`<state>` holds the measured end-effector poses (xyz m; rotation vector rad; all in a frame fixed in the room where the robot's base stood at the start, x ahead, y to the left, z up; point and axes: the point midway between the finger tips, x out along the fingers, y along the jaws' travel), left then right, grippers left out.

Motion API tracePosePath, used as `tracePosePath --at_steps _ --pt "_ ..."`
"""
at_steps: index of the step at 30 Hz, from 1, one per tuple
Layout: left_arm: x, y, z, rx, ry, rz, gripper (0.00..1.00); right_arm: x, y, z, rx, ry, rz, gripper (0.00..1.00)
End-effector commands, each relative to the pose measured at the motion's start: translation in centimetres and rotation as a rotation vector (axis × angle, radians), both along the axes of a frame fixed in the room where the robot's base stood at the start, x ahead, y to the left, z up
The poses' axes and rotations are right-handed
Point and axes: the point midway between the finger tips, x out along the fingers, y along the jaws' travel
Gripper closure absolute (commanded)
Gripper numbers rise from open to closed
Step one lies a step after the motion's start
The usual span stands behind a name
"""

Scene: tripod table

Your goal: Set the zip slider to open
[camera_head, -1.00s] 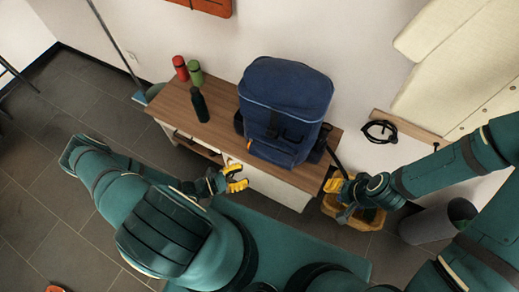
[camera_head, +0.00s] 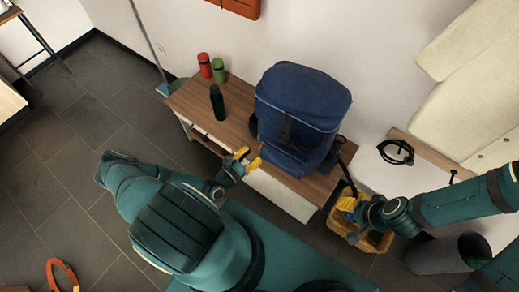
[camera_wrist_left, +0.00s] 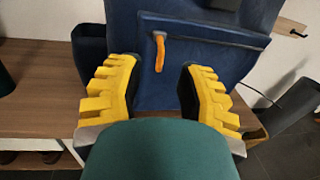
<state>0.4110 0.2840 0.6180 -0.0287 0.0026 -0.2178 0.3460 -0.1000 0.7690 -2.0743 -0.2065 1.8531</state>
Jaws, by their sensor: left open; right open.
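A blue backpack (camera_head: 300,100) stands upright on the wooden bench. In the left wrist view its front panel (camera_wrist_left: 210,62) fills the upper middle. An orange zip pull (camera_wrist_left: 159,50) hangs at the left end of a dark horizontal zip line (camera_wrist_left: 215,33). My left gripper (camera_head: 248,160) is open and empty, close in front of the backpack's lower left. In the left wrist view its yellow fingers (camera_wrist_left: 158,68) stand either side of and below the pull; contact is not visible. My right gripper (camera_head: 346,202) appears open, to the right of the backpack; its fingertips are partly hidden.
Red (camera_head: 205,65), green (camera_head: 218,70) and dark (camera_head: 217,102) bottles stand on the left of the wooden bench (camera_head: 190,101). A wicker basket (camera_head: 375,243) and a grey bin (camera_head: 440,254) are at the right.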

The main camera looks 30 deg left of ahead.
Motion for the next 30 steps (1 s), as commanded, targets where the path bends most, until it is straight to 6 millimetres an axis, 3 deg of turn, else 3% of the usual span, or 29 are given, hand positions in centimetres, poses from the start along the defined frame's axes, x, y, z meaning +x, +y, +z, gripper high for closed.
tracePosePath --at_steps 7,20,23,24,30 --pt "3.2 -0.7 0.0 0.001 -0.001 -0.001 0.64 -0.1 0.0 -0.4 0.0 0.003 0.002 0.53" --pt "3.9 -0.9 0.0 0.001 0.001 -0.001 0.6 -0.2 0.0 -0.5 0.0 0.004 0.003 0.53" --pt "3.9 -0.9 0.0 0.001 0.001 -0.001 0.95 -0.2 0.0 -0.5 0.0 0.004 0.003 0.53" --pt "3.9 -0.9 0.0 0.001 0.001 -0.001 1.0 -0.2 0.0 -0.5 0.0 0.004 0.003 0.53" --pt "3.9 -0.9 0.0 0.001 0.001 -0.001 1.0 -0.2 0.0 -0.5 0.0 0.004 0.003 0.53"
